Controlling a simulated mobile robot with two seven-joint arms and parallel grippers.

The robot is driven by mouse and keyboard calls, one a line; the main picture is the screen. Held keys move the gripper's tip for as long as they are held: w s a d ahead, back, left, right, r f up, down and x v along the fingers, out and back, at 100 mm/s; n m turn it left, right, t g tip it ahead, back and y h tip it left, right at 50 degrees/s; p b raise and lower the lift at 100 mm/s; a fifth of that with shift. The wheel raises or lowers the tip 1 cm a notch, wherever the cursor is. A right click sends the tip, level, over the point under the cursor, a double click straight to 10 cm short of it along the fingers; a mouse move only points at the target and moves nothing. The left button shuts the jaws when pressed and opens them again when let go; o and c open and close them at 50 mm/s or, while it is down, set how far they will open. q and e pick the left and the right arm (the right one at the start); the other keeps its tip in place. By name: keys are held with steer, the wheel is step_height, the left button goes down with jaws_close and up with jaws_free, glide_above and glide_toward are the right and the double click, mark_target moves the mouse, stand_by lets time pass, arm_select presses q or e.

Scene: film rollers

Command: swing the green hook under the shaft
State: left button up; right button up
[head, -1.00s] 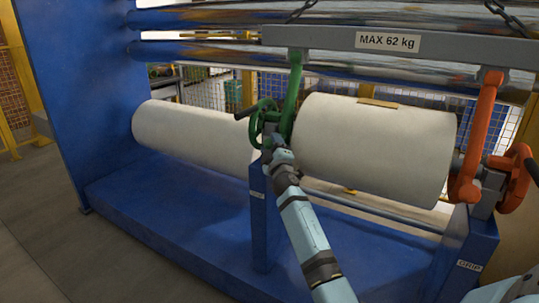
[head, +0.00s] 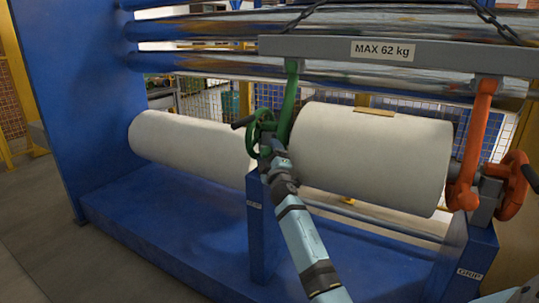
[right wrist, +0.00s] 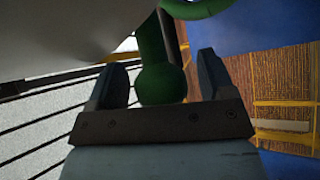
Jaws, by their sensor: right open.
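The green hook (head: 291,92) hangs from the grey lifting beam (head: 330,45) at the left end of the nearer white roll (head: 370,150). Its lower end is behind the green handwheel (head: 258,132) and my gripper. My right gripper (head: 272,148) is at this lower end, just below the handwheel. In the right wrist view, the open fingers (right wrist: 160,78) stand on either side of the hook's rounded green end (right wrist: 163,84). I cannot tell whether they touch it. The shaft (head: 487,190) shows at the roll's right end; its left end is hidden. My left gripper is not in view.
An orange hook (head: 478,120) curls around the shaft's right end, beside an orange handwheel (head: 514,186). Another white roll (head: 185,140) lies further left. Blue posts (head: 262,230) rise from the blue base (head: 180,240). Polished rollers (head: 210,62) run behind the beam.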

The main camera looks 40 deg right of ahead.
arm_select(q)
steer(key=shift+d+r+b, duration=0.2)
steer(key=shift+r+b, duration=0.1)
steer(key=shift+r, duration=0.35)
arm_select(e)
steer(key=v, duration=1.3)
steer(key=shift+s+a, duration=0.15)
steer(key=shift+s, duration=0.2)
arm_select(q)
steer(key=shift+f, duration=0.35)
arm_select(e)
steer(key=shift+f, duration=0.2)
